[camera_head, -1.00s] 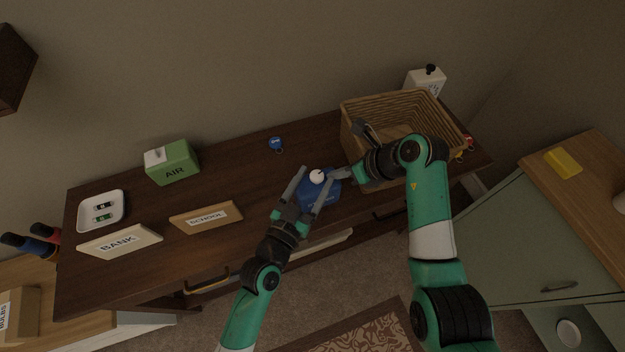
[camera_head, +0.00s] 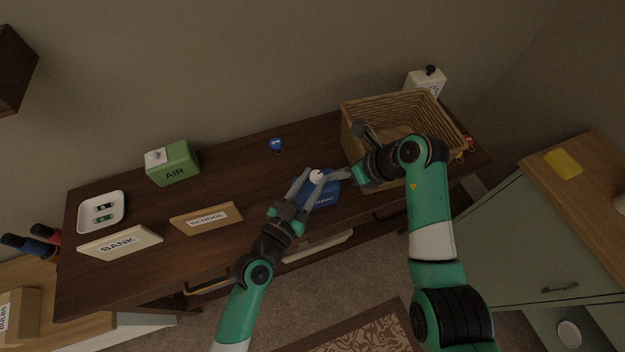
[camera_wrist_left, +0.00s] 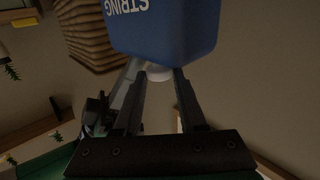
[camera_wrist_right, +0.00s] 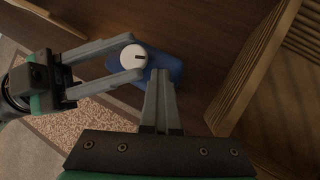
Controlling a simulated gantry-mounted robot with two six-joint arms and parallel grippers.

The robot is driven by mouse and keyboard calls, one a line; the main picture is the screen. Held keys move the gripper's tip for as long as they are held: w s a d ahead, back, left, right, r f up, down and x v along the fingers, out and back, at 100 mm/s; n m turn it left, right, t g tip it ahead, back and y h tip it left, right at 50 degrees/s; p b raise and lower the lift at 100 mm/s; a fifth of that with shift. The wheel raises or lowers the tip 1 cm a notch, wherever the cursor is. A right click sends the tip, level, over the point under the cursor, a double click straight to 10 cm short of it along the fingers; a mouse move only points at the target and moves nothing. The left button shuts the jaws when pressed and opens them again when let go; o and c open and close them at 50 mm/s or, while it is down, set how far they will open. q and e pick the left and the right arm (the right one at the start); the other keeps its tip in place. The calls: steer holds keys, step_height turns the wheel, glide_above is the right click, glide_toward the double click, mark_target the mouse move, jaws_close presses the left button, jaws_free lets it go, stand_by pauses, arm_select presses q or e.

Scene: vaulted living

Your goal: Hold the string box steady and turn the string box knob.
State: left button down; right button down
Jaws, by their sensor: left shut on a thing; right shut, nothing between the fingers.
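The blue string box (camera_head: 330,195) stands near the table's front edge, right of centre. Its lettered face (camera_wrist_left: 165,28) fills the top of the left wrist view. Its white round knob (camera_head: 316,176) is on top and also shows in the right wrist view (camera_wrist_right: 134,57). My left gripper (camera_head: 312,180) is shut on the knob, one finger on each side. My right gripper (camera_wrist_right: 160,76) is shut and empty, with its fingertips beside the blue box; whether they touch it cannot be told.
A wicker basket (camera_head: 358,109) stands to the right, close to my right arm. A SCHOOL block (camera_head: 190,220), BANK block (camera_head: 105,246), green AIR box (camera_head: 180,160) and white tray (camera_head: 84,214) are at left. A small blue tag (camera_head: 276,144) lies behind. The table between is clear.

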arm_select(q)
steer(key=m+g+h, duration=0.1)
steer(key=m+h, duration=0.1)
steer(key=g+h, duration=0.1)
steer(key=shift+w+a+f+m+g+h, duration=0.15)
steer(key=shift+a+f+m+g+h, duration=0.15)
steer(key=shift+a+m, duration=0.1)
arm_select(e)
steer(key=shift+s+d+f, duration=0.1)
steer(key=shift+f, duration=0.2)
arm_select(q)
steer(key=shift+d+r+m+g+h, duration=0.1)
steer(key=shift+m+g+h, duration=0.2)
steer(key=shift+m+h, duration=0.15)
steer(key=c, duration=0.6)
jaws_free()
steer(key=shift+o, duration=0.7)
steer(key=shift+r, duration=0.1)
steer(key=v, duration=0.7)
